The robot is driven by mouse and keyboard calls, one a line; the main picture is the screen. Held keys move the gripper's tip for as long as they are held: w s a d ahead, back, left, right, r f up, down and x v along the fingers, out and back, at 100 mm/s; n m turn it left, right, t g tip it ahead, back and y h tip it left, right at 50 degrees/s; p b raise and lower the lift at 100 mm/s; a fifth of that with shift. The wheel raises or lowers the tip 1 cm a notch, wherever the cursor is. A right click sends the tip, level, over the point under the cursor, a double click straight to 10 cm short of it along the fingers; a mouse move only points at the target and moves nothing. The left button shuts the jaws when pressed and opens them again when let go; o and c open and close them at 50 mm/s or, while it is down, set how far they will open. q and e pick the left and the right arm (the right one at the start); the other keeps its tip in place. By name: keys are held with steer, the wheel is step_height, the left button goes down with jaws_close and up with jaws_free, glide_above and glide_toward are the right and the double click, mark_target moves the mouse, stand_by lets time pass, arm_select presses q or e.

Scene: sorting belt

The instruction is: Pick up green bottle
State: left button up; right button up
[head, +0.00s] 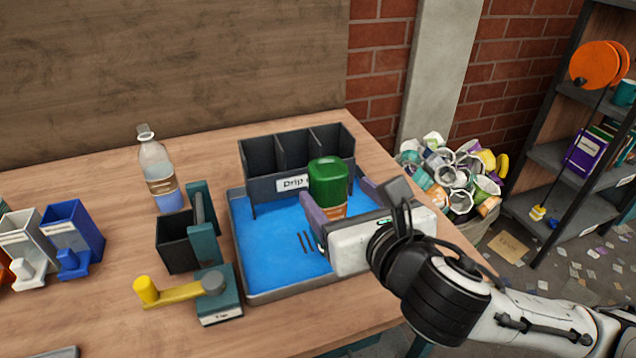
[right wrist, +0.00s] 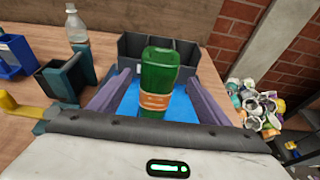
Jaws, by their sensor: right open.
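The green bottle (head: 328,180) has an orange label and stands over the blue tray (head: 262,250), in front of the black drip rack. In the right wrist view the green bottle (right wrist: 158,75) stands between the two purple fingers, with a gap on each side. My right gripper (head: 338,205) is open around the bottle, one finger to its left and one to its right; it also shows in the right wrist view (right wrist: 150,92). The bottle's base is hidden behind the gripper body in the head view. My left gripper is not in view.
The three-bay drip rack (head: 274,186) stands behind the bottle. A clear bottle (head: 158,165), a dark press device (head: 205,240) with a yellow handle and small bins (head: 75,232) stand to the left. A basket of crushed cans (head: 458,180) is beyond the table's right edge.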

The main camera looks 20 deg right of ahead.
mark_target(336, 194)
steer(key=shift+w+f+b, duration=0.6)
steer(key=shift+w+b, duration=0.1)
steer(key=shift+b, duration=0.5)
steer(key=shift+x, duration=0.95)
steer(key=shift+w+r, duration=0.15)
steer(key=shift+w, duration=0.15)
steer(key=x, duration=0.2)
steer(key=f+x, duration=0.1)
steer(key=x, duration=0.2)
steer(key=shift+a+f, duration=0.1)
steer(key=shift+a, duration=0.05)
steer(key=c, duration=0.9)
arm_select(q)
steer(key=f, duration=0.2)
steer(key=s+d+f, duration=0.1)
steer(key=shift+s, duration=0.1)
arm_select(e)
steer(key=shift+c, duration=1.1)
